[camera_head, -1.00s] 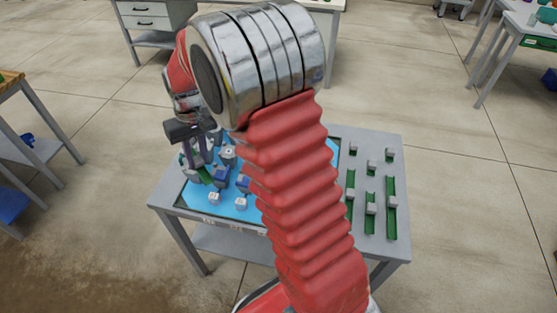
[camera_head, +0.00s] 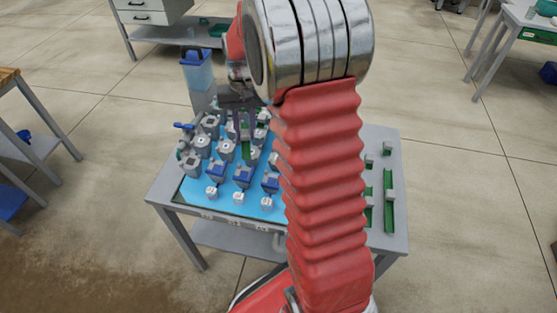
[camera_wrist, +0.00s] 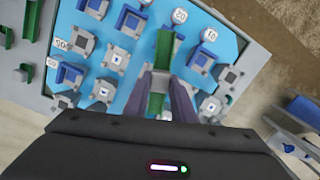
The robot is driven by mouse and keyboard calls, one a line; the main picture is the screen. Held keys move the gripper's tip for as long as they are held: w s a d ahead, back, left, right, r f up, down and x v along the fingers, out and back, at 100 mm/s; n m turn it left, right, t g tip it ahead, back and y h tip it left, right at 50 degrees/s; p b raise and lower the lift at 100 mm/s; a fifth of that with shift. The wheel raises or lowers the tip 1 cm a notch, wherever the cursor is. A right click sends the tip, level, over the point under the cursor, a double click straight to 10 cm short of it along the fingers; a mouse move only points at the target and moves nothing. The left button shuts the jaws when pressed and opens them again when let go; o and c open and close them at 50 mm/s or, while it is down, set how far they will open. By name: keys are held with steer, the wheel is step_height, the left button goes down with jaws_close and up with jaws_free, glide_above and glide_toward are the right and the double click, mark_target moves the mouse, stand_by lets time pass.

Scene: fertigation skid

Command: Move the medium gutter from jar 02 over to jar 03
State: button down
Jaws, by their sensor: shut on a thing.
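My gripper (camera_head: 246,128) is shut on a short green gutter (camera_head: 247,149) above the blue board. In the wrist view the gutter (camera_wrist: 164,48) points forward from between my gripper's fingers (camera_wrist: 160,88), over the grey jars and blue-bodied blocks. Whether it touches any of them I cannot tell. I cannot make out for certain which jar is 03. My arm hides the right part of the board in the head view.
The blue board (camera_head: 228,209) lies on a grey table (camera_head: 165,195) and is crowded with grey jars and blocks. A blue tank (camera_head: 197,70) stands at its back left. Green gutters (camera_head: 389,210) with grey blocks lie at the table's right.

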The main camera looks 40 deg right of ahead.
steer(key=s+d+r+m, duration=0.1)
steer(key=s+d+m, duration=0.2)
steer(key=d, duration=0.5)
steer(key=shift+s+d+r+m, duration=0.35)
steer(key=shift+s+m, duration=0.05)
steer(key=shift+s, duration=0.4)
steer(key=shift+f, duration=3.15)
steer(key=shift+f, duration=1.85)
steer(key=shift+f, duration=0.2)
steer(key=c, duration=1.5)
jaws_free()
